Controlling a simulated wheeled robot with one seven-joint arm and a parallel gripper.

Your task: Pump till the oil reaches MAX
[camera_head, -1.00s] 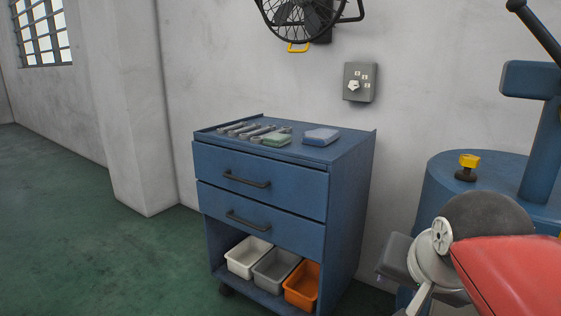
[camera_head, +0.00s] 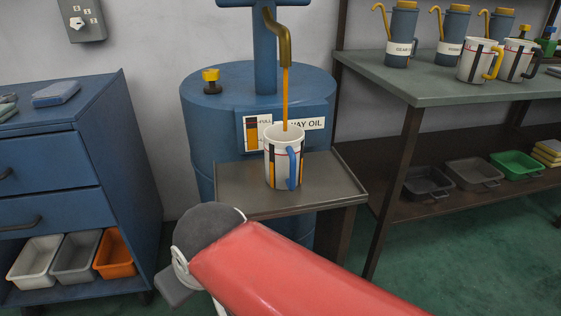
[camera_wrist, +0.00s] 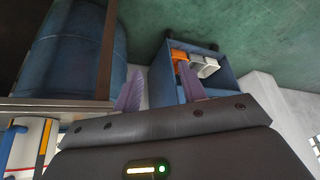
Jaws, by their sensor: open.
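A white jug (camera_head: 284,160) with a blue handle stands upright on a grey tray (camera_head: 240,195) beside a blue oil drum (camera_head: 215,125). A thin amber oil stream (camera_head: 285,95) runs from the brass spout (camera_head: 284,45) into the jug. The jug's dark sight strip (camera_head: 271,160) shows amber in its lower part; a MAX mark is too small to read. The jug also shows at the wrist view's left edge (camera_wrist: 28,145). The pump lever is out of view. My gripper (camera_wrist: 160,92) is open and empty, its two purple fingers apart, touching nothing visible.
A blue drawer cabinet (camera_head: 50,170) stands at left. A bench (camera_head: 440,85) at right holds several oil cans (camera_head: 402,35) and two white jugs (camera_head: 482,60). The drum bears a yellow cap (camera_head: 211,80) and a level gauge (camera_head: 251,135). Green floor shows at lower right.

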